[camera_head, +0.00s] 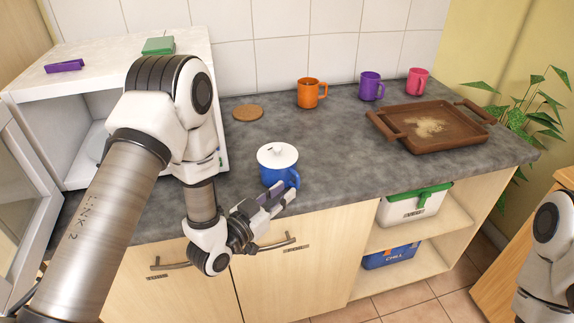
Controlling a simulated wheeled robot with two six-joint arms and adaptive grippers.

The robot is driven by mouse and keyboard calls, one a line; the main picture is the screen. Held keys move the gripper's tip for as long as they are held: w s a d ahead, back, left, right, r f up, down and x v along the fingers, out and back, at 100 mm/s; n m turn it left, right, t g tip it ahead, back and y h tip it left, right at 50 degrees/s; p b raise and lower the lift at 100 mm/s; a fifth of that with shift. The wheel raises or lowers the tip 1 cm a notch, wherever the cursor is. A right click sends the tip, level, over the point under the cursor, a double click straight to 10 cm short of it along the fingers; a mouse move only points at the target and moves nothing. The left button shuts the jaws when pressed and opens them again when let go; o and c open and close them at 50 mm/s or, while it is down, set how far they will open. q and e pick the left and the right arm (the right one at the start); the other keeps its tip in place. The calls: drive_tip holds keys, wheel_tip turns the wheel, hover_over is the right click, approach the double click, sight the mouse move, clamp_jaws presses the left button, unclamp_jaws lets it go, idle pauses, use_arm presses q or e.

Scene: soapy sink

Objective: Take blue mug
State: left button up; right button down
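The blue mug (272,177) stands upright on the grey counter near its front edge, with a white knobbed lid (277,156) on top. Its handle (293,179) points to the front right. My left gripper (278,196) is just in front of the mug, at the counter's edge, with its fingertips close below the handle. The two fingers look apart, with nothing clearly between them. Whether they touch the mug cannot be told. My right arm shows only partly at the right edge, and its gripper is out of view.
A white microwave (40,92) with its door open stands at the left. Orange (309,93), purple (371,87) and pink (417,82) mugs stand at the back. A brown tray (400,113) and a cork coaster (248,112) lie on the counter. The counter's middle is clear.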

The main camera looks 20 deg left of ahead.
sight(294, 184)
use_arm(q)
drive_tip(key=shift+w+d+r, duration=0.1)
drive_tip(key=shift+w+d, duration=0.2)
drive_tip(key=shift+w, duration=0.15)
drive_tip(key=x, duration=0.1)
drive_tip(key=p+x, duration=0.1)
drive_tip(key=x, duration=0.1)
drive_tip(key=shift+w+f+p, duration=0.3)
drive_tip(key=shift+w+f, duration=0.05)
drive_tip(key=shift+w, duration=0.05)
drive_tip(key=shift+w+f, duration=0.1)
drive_tip(key=shift+w, duration=0.05)
clamp_jaws()
